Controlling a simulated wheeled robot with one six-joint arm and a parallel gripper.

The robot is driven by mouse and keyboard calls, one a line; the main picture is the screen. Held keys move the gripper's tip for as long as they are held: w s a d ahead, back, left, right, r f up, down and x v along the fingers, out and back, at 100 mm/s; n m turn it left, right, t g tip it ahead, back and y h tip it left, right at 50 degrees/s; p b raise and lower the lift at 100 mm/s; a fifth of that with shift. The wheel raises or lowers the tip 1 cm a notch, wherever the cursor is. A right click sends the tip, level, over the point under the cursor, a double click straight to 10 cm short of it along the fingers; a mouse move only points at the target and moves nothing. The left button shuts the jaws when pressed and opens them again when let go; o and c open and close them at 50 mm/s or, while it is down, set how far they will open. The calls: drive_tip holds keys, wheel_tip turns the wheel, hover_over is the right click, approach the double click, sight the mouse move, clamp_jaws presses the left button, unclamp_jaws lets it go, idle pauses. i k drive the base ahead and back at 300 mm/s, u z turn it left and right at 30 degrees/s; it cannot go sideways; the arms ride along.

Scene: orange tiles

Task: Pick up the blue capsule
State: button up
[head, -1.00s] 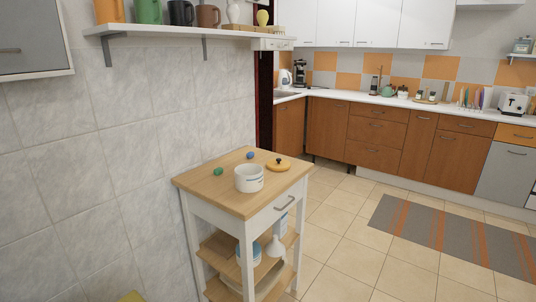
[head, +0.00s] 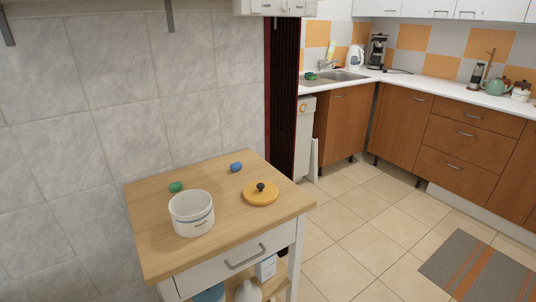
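The blue capsule (head: 236,167) is small and lies on the wooden top of the white cart (head: 229,233), near its back edge. A green capsule (head: 176,187) lies to its left. A white pot (head: 192,215) without its lid stands in front of the green capsule. A yellow lid (head: 261,194) with a black knob lies to the right of the pot, in front of the blue capsule. My gripper does not show in the head view.
A tiled wall (head: 130,85) rises behind the cart. The cart's lower shelf holds white and blue containers. A wall shelf (head: 275,7) hangs above. Open tiled floor (head: 365,215) and a striped rug (head: 480,268) lie to the right, before the brown cabinets (head: 460,140).

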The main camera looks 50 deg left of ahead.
sight(236, 166)
drive_tip(key=u, duration=0.25)
drive_tip(key=i, duration=1.2)
drive_tip(key=u, duration=1.5)
drive_tip(key=i, duration=0.9)
drive_tip(key=u, duration=1.05)
drive_tip(key=i, duration=0.2)
drive_tip(key=u, duration=0.1)
